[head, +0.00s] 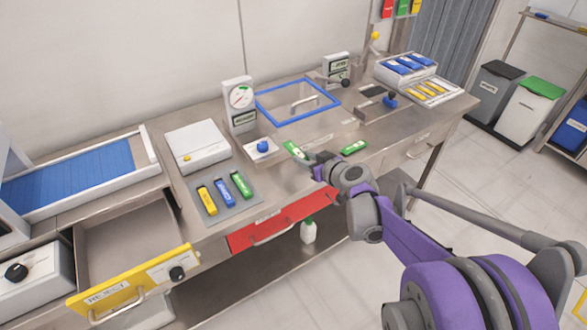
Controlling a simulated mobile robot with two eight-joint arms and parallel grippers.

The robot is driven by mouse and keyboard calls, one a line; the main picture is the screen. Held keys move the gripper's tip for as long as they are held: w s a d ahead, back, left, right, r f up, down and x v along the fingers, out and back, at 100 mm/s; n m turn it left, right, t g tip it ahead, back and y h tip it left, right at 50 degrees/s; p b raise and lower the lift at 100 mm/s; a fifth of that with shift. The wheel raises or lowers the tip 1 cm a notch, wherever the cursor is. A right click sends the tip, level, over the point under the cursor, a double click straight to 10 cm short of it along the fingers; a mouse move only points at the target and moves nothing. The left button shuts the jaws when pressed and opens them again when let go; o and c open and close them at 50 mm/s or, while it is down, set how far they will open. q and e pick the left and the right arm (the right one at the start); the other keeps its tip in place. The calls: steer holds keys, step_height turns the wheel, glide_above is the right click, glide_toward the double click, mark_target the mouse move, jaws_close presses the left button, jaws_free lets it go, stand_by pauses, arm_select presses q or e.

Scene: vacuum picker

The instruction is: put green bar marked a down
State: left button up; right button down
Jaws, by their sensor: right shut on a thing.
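My right gripper (310,160) is shut on a green bar (293,149) with a white label, just right of the small tray with the blue knob. The gripper hides one end of this bar. I cannot tell whether it touches the bench. Another green bar (354,147) lies on the bench top to the right of the gripper. A third green bar (241,184) lies on a grey mat (217,210), beside a blue bar (225,192) and a yellow bar (207,200). The letters on the bars are too small to read. My left gripper is not in view.
A dial gauge (239,98) and a blue square frame (262,105) stand behind the gripper. A tray (262,145) with a blue knob is close on its left. The yellow-fronted drawer (130,285) is open at lower left. A red drawer (285,222) is below the bench edge.

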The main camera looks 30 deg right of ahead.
glide_above(305, 185)
steer(key=f, duration=0.4)
steer(key=shift+s+f+b, duration=0.25)
steer(key=shift+b, duration=0.05)
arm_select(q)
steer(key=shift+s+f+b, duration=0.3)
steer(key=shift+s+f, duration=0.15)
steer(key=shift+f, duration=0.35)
arm_select(e)
steer(key=shift+w+f, duration=0.1)
steer(key=shift+f, duration=1.9)
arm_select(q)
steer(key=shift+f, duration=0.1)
arm_select(e)
steer(key=shift+f, duration=0.1)
steer(key=c, duration=0.5)
jaws_free()
